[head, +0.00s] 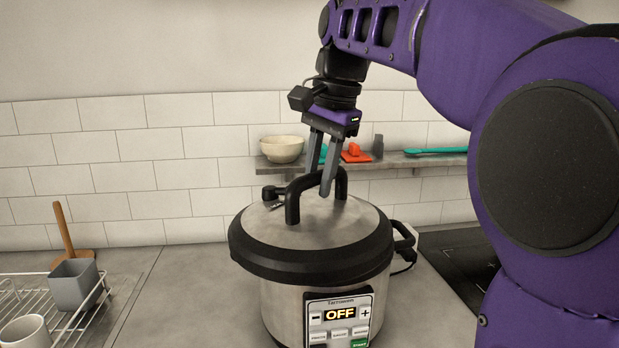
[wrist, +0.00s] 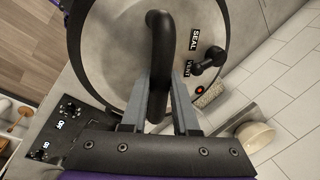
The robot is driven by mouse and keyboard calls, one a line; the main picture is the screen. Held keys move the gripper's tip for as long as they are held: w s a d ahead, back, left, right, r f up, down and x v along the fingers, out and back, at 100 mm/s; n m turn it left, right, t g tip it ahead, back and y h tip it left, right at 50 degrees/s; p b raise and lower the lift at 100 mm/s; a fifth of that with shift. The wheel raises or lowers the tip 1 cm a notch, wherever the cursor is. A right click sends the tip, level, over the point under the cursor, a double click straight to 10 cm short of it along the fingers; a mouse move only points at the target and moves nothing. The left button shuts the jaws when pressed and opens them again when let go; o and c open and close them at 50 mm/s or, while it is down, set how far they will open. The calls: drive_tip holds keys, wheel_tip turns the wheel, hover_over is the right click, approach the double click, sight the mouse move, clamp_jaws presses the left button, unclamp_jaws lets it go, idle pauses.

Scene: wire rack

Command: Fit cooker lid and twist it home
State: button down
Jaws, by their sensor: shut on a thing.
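The cooker lid (head: 345,224) is domed metal with a black rim and sits on top of the steel pressure cooker (head: 283,304). Its black arched handle (head: 292,205) stands up in the middle. My gripper (head: 320,184) comes from above with its grey fingers shut on the lid handle. In the wrist view my gripper (wrist: 168,90) has one finger on each side of the handle (wrist: 160,45). A black valve lever (wrist: 209,62) sits on the lid beside the words SEAL and VENT. The cooker's front panel reads OFF. Whether the lid is locked cannot be told.
A wall shelf (head: 415,161) behind the cooker holds a cream bowl (head: 281,149), a red item (head: 355,153) and teal utensils. A wire dish rack (head: 45,300) stands at left, and a black hob (head: 462,262) at right. Counter between rack and cooker is clear.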

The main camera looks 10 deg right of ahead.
sight(333, 194)
drive_tip(key=shift+w+d+r+p, duration=0.1)
drive_tip(key=shift+w+r+p, duration=0.15)
drive_tip(key=shift+p, duration=0.1)
drive_tip(key=shift+w+d+f+p, duration=0.1)
drive_tip(key=shift+w+d+p, duration=0.35)
drive_tip(key=shift+w, duration=0.2)
drive_tip(key=shift+w+d+p, duration=0.3)
drive_tip(key=shift+w+p, duration=0.3)
drive_tip(key=shift+w, duration=0.05)
drive_tip(key=shift+w+d+f+p, duration=0.1)
drive_tip(key=shift+w+d+p, duration=0.35)
drive_tip(key=shift+w, duration=0.2)
drive_tip(key=shift+w+d+f, duration=0.1)
drive_tip(key=shift+w+d, duration=0.25)
drive_tip(key=shift+w, duration=0.3)
drive_tip(key=shift+w+d+f, duration=0.1)
drive_tip(key=shift+w+d, duration=0.25)
drive_tip(key=shift+w, duration=0.25)
drive_tip(key=shift+f, duration=0.55)
drive_tip(key=shift+f, duration=0.15)
drive_tip(key=shift+x, duration=0.8)
idle(1.4)
